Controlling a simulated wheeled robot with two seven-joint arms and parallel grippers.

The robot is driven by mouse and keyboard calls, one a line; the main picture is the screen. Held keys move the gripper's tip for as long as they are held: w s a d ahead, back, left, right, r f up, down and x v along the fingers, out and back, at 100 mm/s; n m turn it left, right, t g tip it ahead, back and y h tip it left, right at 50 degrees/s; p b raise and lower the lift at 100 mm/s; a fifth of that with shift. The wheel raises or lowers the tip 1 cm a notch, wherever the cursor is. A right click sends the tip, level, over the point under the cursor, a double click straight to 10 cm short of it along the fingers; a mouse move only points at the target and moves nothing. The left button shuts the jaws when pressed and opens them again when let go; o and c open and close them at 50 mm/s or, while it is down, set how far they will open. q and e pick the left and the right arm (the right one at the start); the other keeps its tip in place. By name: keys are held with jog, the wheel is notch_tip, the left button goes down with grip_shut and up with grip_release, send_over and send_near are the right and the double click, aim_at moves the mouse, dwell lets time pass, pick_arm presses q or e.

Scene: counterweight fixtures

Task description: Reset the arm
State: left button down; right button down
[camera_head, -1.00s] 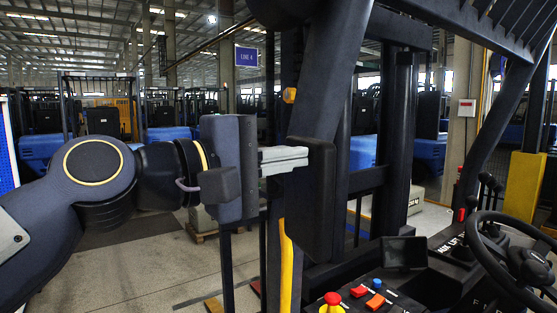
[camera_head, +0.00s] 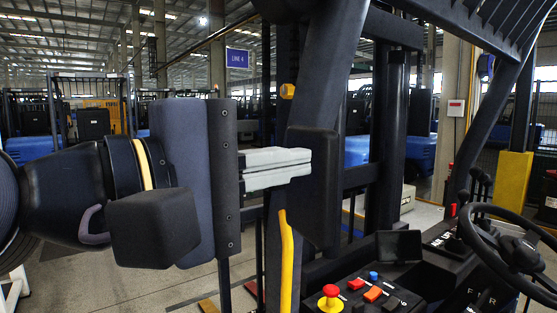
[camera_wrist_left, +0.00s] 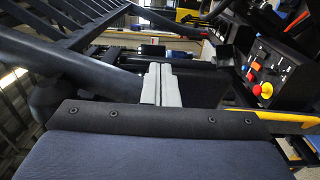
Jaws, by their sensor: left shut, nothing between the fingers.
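My left gripper (camera_head: 310,163) comes in from the left in the head view. Its two pale grey fingers are together and hold nothing. They point right, in front of or at a dark padded block on the forklift's pillar (camera_head: 322,185); I cannot tell whether they touch it. In the left wrist view the closed fingers (camera_wrist_left: 160,68) point up the picture toward dark frame parts. My right gripper is not in either view.
The forklift's dash has a red mushroom button (camera_head: 330,292) on a yellow base and several small coloured switches. A steering wheel (camera_head: 505,250) is at the right. A yellow bar (camera_head: 287,260) runs below the fingers. Other blue forklifts stand behind.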

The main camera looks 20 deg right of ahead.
pick_arm(q)
jog(key=shift+a, duration=0.1)
jog(key=w+a+f+t+y, duration=0.2)
jog(key=w+a+f+y, duration=0.2)
jog(key=a+f, duration=0.6)
jog(key=w+a+f+t+y, duration=0.2)
jog(key=w+a+f+y, duration=0.15)
jog(key=a+f, duration=0.65)
jog(key=s+a+f+g+y, duration=0.1)
jog(key=s+a+f+y, duration=0.2)
jog(key=f, duration=1)
jog(key=s+a+f+m+g+y, duration=0.1)
jog(key=s+a+f+g+y, duration=0.1)
jog(key=s+a+f, duration=0.6)
notch_tip(320, 180, down, 5)
jog(key=shift+s+a+m+y, duration=0.3)
jog(key=shift+a+y, duration=0.15)
jog(key=shift+a, duration=0.2)
